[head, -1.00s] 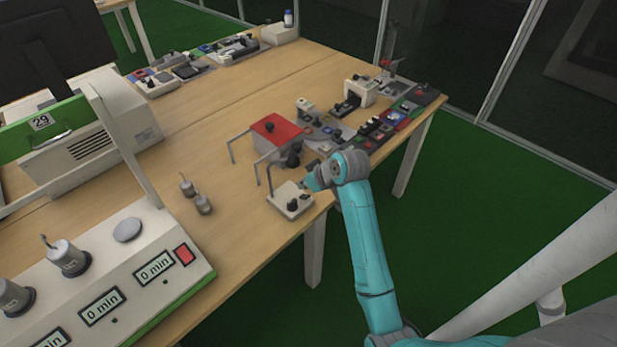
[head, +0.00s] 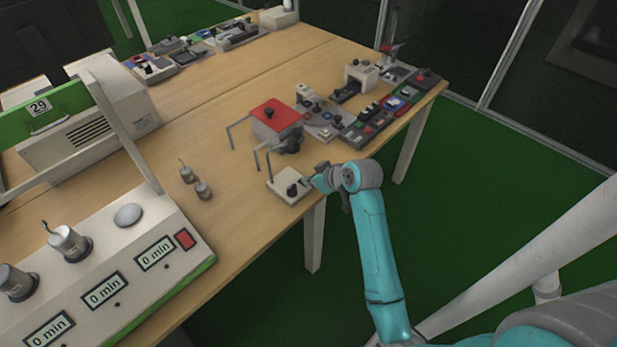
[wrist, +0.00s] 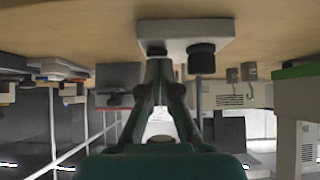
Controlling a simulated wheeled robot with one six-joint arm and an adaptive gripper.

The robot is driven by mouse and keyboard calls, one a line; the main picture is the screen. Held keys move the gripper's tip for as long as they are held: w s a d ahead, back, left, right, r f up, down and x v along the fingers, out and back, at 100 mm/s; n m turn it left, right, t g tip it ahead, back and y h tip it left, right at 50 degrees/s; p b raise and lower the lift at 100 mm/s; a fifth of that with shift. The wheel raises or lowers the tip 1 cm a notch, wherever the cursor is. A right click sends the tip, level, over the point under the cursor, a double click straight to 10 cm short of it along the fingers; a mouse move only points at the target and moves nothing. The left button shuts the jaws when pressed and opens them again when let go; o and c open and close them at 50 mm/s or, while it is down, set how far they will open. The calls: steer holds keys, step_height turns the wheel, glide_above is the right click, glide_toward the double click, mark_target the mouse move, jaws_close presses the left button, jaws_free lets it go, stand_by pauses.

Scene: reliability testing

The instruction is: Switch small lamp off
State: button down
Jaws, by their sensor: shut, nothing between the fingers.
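A small white base (head: 279,180) with a black knob (head: 292,190) and a thin upright post stands at the table's front edge. I take it for the small lamp, but no lit bulb can be made out. The wrist view is upside down and shows the base (wrist: 185,28) at the top, with its black knob (wrist: 202,57). My gripper (head: 308,182) is at the right side of the base. In the wrist view my gripper (wrist: 159,66) is shut and empty, its tips close to a second dark part of the base. Contact cannot be told.
A red-topped box (head: 270,113) stands just behind the base. Several small devices (head: 370,118) line the table's right part. Two small grey cylinders (head: 196,181) stand to the left. A large panel with timer displays (head: 104,290) fills the near left. Table between is clear.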

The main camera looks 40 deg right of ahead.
steer(key=shift+w, duration=0.25)
steer(key=shift+w+r, duration=0.3)
steer(key=shift+w, duration=0.25)
